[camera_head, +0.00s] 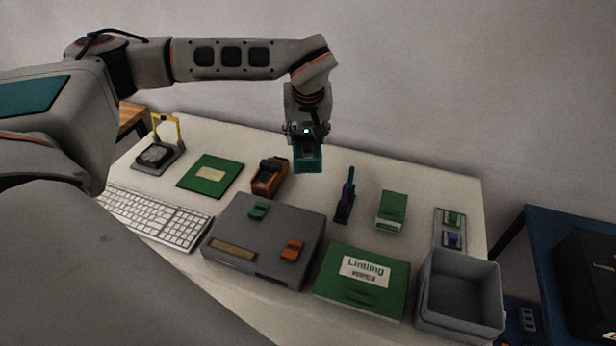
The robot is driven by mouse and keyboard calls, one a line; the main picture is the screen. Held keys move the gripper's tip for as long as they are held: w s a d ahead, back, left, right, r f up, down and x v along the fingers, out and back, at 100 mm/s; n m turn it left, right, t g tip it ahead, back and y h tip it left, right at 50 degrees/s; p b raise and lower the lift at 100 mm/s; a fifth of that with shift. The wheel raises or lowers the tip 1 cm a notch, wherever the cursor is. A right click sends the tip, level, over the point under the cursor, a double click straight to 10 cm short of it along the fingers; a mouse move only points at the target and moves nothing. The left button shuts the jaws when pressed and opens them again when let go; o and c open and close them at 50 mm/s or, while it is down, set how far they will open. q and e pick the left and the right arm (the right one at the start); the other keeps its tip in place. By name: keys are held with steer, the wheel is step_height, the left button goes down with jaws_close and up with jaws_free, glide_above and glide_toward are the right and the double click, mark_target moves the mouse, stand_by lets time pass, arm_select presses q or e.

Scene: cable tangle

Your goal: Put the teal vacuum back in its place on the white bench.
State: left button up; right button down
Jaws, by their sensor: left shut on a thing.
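The teal vacuum (308,160) is a small boxy teal item with a dark part on its face. My left gripper (306,141) is shut on it from above and holds it over the back part of the white bench (330,167). The gripper's fingers are mostly hidden by the wrist and the vacuum. My right gripper is not in view.
A keyboard (155,217) and green board (211,176) lie left. Bare bench shows below the vacuum.

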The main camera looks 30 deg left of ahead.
arm_select(q)
step_height(320, 180, down, 14)
steer(key=shift+w+f+p, duration=0.1)
steer(key=shift+w+p, duration=0.05)
steer(key=shift+p, duration=0.3)
steer(key=o, duration=0.7)
steer(key=shift+f, duration=0.1)
steer(key=shift+c, duration=0.2)
steer(key=o, duration=0.3)
